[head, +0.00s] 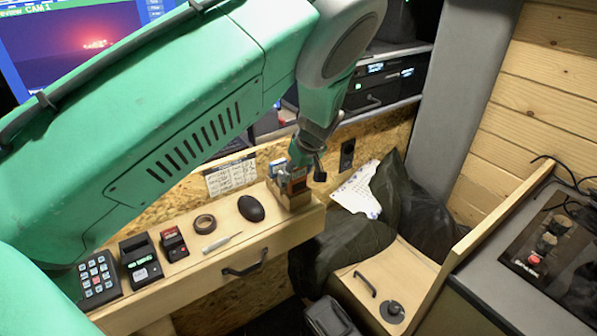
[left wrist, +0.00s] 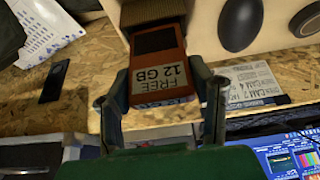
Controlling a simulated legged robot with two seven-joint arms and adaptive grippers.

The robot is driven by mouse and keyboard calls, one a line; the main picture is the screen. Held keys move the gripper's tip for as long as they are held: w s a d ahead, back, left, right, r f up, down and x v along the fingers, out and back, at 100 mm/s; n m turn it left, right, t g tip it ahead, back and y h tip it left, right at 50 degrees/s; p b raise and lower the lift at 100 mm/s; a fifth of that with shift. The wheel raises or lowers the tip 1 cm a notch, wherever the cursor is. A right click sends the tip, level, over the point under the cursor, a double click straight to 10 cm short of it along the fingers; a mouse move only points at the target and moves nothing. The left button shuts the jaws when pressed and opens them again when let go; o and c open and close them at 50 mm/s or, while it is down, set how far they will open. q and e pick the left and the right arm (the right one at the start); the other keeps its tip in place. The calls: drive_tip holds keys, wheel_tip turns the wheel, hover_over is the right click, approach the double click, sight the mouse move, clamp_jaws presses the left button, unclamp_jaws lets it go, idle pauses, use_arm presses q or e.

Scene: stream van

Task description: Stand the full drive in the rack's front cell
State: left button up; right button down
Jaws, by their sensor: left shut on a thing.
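My left gripper (head: 305,162) is over the right end of the wooden desk, and it also shows in the left wrist view (left wrist: 160,96). Its two fingers are shut on an orange-red drive (left wrist: 172,62) with a dark panel and a label reading "FREE 12 GB". The drive's far end is at a small wooden rack (head: 296,201), partly seen at the top of the left wrist view (left wrist: 150,12). I cannot tell how deep the drive sits in a cell. A blue-and-white item (head: 276,168) shows beside the gripper. My right gripper is not in view.
On the desk (head: 215,262) lie a mouse (head: 251,208), tape roll (head: 204,223), white pen (head: 222,242), red-and-black device (head: 174,244), black device with green display (head: 140,262) and keypad (head: 98,279). A paper list (head: 231,175) is behind. A dark bag (head: 350,245) is to the right.

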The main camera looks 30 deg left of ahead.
sight(299, 181)
use_arm(q)
drive_tip(key=shift+f+b, duration=1.3)
drive_tip(key=shift+f, duration=0.85)
drive_tip(key=o, duration=1.3)
drive_tip(key=shift+d+r, duration=0.1)
drive_tip(key=shift+r, duration=0.05)
drive_tip(key=v, duration=0.6)
drive_tip(key=shift+r, duration=0.15)
drive_tip(key=shift+s+d+r, duration=0.1)
drive_tip(key=shift+d+r, duration=0.2)
